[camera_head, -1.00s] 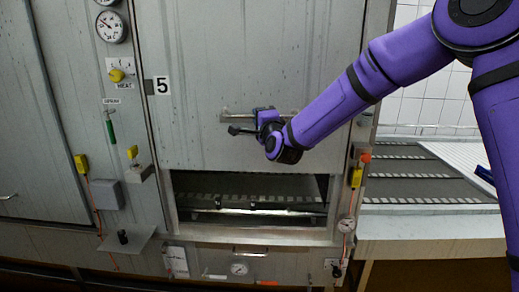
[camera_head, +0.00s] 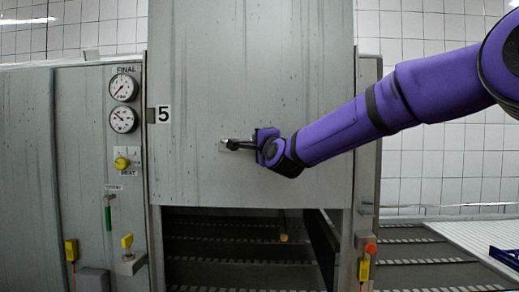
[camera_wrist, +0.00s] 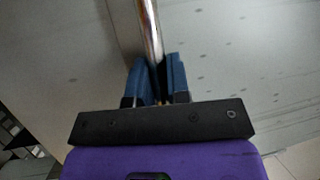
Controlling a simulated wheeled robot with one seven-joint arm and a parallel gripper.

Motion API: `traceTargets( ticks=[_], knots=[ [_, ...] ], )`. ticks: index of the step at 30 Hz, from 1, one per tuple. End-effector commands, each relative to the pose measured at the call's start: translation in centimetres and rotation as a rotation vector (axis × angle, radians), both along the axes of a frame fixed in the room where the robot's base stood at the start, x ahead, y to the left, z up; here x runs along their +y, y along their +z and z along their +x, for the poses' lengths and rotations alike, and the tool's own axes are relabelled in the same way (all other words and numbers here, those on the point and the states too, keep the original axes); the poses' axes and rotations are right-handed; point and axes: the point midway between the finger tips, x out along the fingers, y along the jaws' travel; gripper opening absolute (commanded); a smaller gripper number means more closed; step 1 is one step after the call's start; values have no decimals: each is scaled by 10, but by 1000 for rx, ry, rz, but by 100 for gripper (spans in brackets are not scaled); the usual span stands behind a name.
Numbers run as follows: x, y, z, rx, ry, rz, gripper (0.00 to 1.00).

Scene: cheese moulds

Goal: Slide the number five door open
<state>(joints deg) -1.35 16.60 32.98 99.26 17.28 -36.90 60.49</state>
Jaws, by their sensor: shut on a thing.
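The number five door (camera_head: 250,90) is a tall grey metal panel in the head view, raised so that a dark opening (camera_head: 240,250) shows below its lower edge. A metal bar handle (camera_head: 226,145) is fixed to the door; in the wrist view the shiny handle bar (camera_wrist: 150,35) runs between my fingers. My gripper (camera_head: 258,147) is shut on this handle, its blue fingers (camera_wrist: 157,83) on both sides of the bar. My purple arm hides the handle's right part.
Gauges (camera_head: 123,103), a yellow knob (camera_head: 121,163) and a green handle (camera_head: 108,217) are on the panel left of the door. A post with a red-topped yellow fitting (camera_head: 366,258) stands at the right. Slatted conveyor surfaces (camera_head: 430,258) lie beyond it.

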Motion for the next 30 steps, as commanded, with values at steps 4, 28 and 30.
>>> traceTargets(
  ticks=[4,28,30],
  knots=[
    [0,2,0,-4,-2,2,0],
    [-12,-5,-31,-3,0,-2,42],
    [-17,-7,-43,-3,-2,-3,42]
  ],
)
